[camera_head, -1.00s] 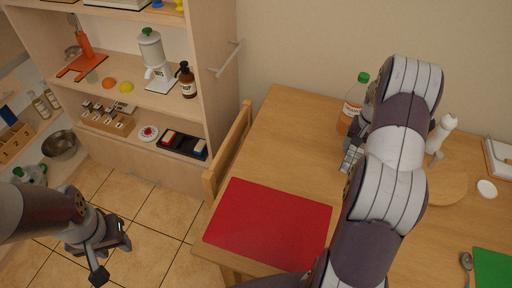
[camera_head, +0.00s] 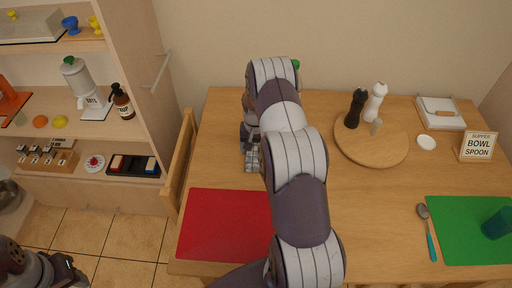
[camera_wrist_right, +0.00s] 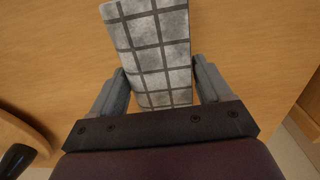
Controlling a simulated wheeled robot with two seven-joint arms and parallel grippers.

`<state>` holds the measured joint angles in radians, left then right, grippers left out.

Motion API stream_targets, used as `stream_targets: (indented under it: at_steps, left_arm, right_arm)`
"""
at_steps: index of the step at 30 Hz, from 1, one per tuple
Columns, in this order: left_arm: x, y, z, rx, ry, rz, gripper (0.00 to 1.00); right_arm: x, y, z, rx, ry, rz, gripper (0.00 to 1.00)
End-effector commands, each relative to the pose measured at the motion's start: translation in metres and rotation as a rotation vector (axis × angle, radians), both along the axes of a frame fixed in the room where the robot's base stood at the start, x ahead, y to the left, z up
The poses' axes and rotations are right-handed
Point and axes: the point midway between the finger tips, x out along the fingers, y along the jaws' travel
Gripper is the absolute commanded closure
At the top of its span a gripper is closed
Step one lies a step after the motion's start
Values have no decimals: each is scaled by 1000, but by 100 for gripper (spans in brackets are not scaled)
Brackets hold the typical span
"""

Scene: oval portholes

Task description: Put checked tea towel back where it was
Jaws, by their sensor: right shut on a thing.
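The checked tea towel (camera_wrist_right: 152,50) is pale grey with dark grid lines. It hangs between the two fingers of my right gripper (camera_wrist_right: 162,82), which is shut on it, with wood table top behind. In the head view a small part of the towel (camera_head: 251,162) shows below my right gripper (camera_head: 251,146), over the left part of the table, behind the red mat; I cannot tell its height. My right arm hides part of this area. An empty rail (camera_head: 158,70) sticks out from the shelf unit's side. My left gripper (camera_head: 66,272) is at the lower left edge, partly cut off.
The table (camera_head: 350,200) holds a red mat (camera_head: 222,225), a round board (camera_head: 370,148) with two mills, a sign (camera_head: 478,146) and a green mat (camera_head: 460,235). A chair back (camera_head: 183,165) stands between table and shelf unit (camera_head: 160,130). A bottle's green cap (camera_head: 296,64) shows behind my arm.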

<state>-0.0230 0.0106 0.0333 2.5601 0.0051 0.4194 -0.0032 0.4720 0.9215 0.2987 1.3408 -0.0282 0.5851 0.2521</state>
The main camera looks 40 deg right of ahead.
Motion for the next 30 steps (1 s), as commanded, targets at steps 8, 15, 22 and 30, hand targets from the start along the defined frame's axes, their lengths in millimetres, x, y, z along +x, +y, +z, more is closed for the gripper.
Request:
stream_targets:
  at_steps: [8, 15, 22, 30]
  left_arm:
    - [0, 0, 1, 0, 0, 0, 57]
    - [0, 0, -2, 0, 0, 0, 57]
    - [0, 0, 0, 0, 0, 0, 57]
    - [0, 0, -6, 0, 0, 0, 57]
  right_arm:
    - [0, 0, -7, -1, -1, 0, 46]
    - [0, 0, -10, -1, -1, 0, 0]
    - [0, -1, -8, -1, -1, 0, 0]
    - [2, 0, 45, -3, -7, 0, 0]
